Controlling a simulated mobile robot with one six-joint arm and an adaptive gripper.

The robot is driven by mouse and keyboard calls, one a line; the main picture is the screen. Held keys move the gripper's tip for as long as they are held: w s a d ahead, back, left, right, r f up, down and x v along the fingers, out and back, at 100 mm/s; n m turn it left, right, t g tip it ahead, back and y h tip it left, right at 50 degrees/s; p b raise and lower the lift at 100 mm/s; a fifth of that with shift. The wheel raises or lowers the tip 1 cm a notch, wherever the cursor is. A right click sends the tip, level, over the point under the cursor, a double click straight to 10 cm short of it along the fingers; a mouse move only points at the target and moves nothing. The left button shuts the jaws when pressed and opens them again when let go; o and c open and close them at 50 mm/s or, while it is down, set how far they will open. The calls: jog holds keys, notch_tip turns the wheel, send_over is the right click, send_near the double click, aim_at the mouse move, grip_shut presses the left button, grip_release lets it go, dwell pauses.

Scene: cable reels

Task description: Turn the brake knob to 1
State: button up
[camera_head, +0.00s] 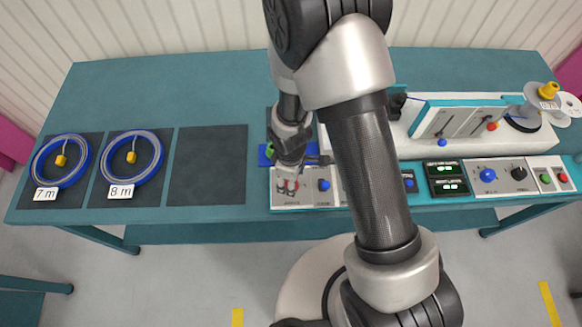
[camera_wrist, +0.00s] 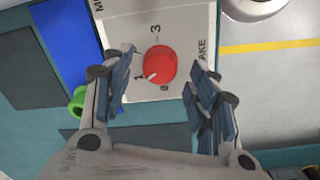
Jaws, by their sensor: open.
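The red brake knob (camera_wrist: 160,63) sits on a white panel (camera_wrist: 190,20), with "1", "3" and part of the word "BRAKE" legible beside it. Its white pointer is directed to the lower left, close to the "1" and a little toward the mark below the knob. My gripper (camera_wrist: 163,72) is open, its two fingers on either side of the knob with visible gaps. In the head view my gripper (camera_head: 288,184) is over the left end of the front panel row, and the knob is mostly hidden by it.
A blue knob (camera_head: 323,185) stands just right of my gripper. A green part (camera_wrist: 78,101) lies near the left finger. Reels labelled 7 m (camera_head: 61,161) and 8 m (camera_head: 131,157) lie on dark mats at left. A machine with sliders (camera_head: 465,122) stands at right.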

notch_tip(320, 180, up, 10)
jog(key=shift+s, duration=0.25)
jog(key=shift+f, duration=0.1)
dwell(0.4)
